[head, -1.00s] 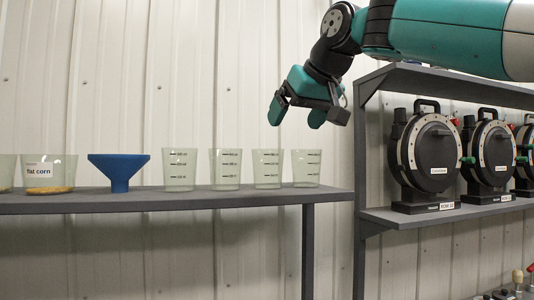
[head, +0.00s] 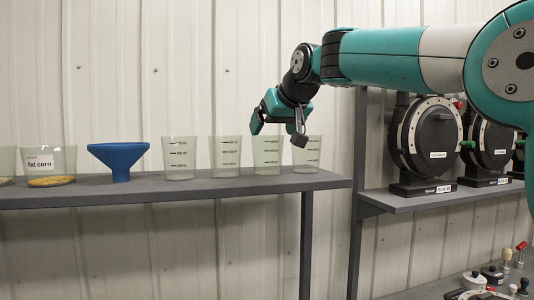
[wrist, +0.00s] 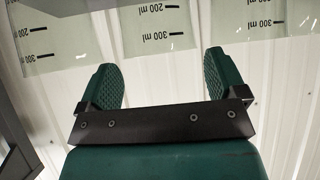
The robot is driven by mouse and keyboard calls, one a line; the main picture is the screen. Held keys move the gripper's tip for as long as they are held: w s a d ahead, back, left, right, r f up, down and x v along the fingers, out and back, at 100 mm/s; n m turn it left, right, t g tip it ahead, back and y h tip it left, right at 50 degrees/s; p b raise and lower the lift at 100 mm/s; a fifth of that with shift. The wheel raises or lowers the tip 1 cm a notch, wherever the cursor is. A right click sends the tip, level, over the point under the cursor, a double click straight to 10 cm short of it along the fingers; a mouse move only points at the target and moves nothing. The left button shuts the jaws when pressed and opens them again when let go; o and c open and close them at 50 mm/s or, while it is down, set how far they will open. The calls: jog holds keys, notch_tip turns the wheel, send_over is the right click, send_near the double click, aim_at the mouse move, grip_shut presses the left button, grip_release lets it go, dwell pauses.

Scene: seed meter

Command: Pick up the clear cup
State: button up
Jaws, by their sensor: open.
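Several clear cups with black measuring marks stand upright in a row on the grey shelf (head: 100,194): one at the left (head: 180,160), one beside it (head: 225,160), a third (head: 267,158) and a right-end one (head: 307,156). My gripper (head: 272,128) is open and empty, near the rims of the two right cups in the head view and partly covering them. In the wrist view, a cup (wrist: 155,30) appears upside down beyond the open fingers (wrist: 163,78), roughly in line with the gap. Parts of other cups show left (wrist: 40,38) and right (wrist: 262,18). I see no contact.
A blue funnel (head: 120,158) and a cup labelled "flat corn" (head: 48,165) holding yellow kernels stand left on the shelf. Black seed meters (head: 428,140) stand on the right rack. A ribbed wall (head: 110,70) is behind.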

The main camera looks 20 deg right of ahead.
jog(key=p+x, duration=0.2)
jog(key=x, duration=0.2)
jog(key=shift+w+f, duration=0.2)
jog(key=shift+w, duration=0.1)
jog(key=shift+c, duration=0.5)
jog(key=c, duration=0.5)
jog(key=shift+o, duration=0.2)
jog(key=shift+r, duration=0.1)
